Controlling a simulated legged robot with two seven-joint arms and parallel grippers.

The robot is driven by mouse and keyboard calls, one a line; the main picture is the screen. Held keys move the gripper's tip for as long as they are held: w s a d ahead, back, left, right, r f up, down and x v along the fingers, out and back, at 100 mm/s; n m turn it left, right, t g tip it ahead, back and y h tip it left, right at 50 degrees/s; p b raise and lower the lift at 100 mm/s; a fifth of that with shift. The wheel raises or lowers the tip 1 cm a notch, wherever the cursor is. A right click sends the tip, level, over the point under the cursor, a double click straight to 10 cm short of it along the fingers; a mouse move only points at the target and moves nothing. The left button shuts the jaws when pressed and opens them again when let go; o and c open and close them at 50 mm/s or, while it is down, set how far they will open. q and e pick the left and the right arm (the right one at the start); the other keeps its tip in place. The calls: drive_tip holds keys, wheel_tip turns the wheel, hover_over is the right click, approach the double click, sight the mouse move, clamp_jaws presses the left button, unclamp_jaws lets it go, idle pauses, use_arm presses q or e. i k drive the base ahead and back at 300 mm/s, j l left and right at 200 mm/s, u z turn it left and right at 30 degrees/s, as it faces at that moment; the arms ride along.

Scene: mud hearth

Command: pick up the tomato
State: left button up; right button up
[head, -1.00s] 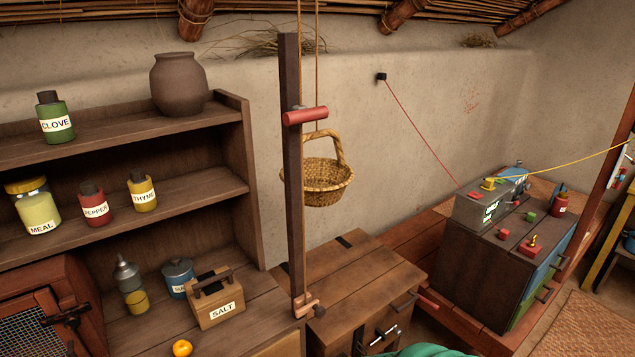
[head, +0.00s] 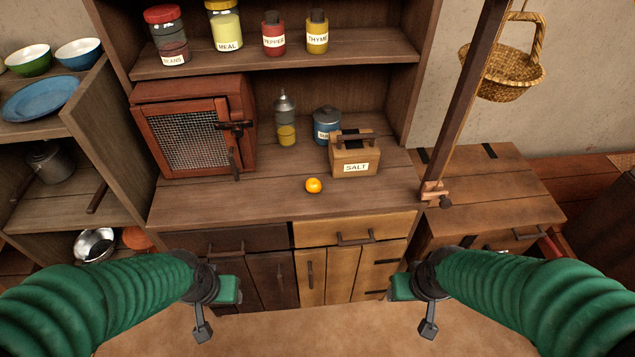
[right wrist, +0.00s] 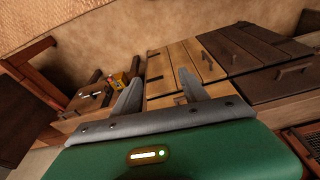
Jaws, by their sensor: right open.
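In the head view, a small round yellow-orange fruit (head: 313,185) sits on the wooden counter, in front of the salt box; it looks more orange than tomato-red. No plainly red tomato shows. A larger round orange thing (head: 137,238) is partly hidden on the low left shelf; I cannot tell what it is. My left gripper (head: 226,290) and right gripper (head: 404,288) are in front of the cabinet, below counter height and apart from the fruit. In the right wrist view my right gripper (right wrist: 160,78) has spread fingers with nothing between them. The left fingers are not clear.
The salt box (head: 354,157), blue canister (head: 327,124), oil bottle (head: 285,120) and mesh-door box (head: 192,135) stand behind the fruit. A dark post (head: 467,100) with a hanging basket (head: 503,72) rises on the right. The counter's front edge (head: 250,215) is clear.

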sight(312, 185)
drive_tip(key=z, duration=0.45)
drive_tip(key=i+j+z, duration=0.2)
drive_tip(key=z, duration=0.3)
drive_tip(key=j+z, duration=0.45)
drive_tip(key=i+j+z, duration=0.1)
drive_tip(key=j+z, duration=0.4)
drive_tip(key=j, duration=0.15)
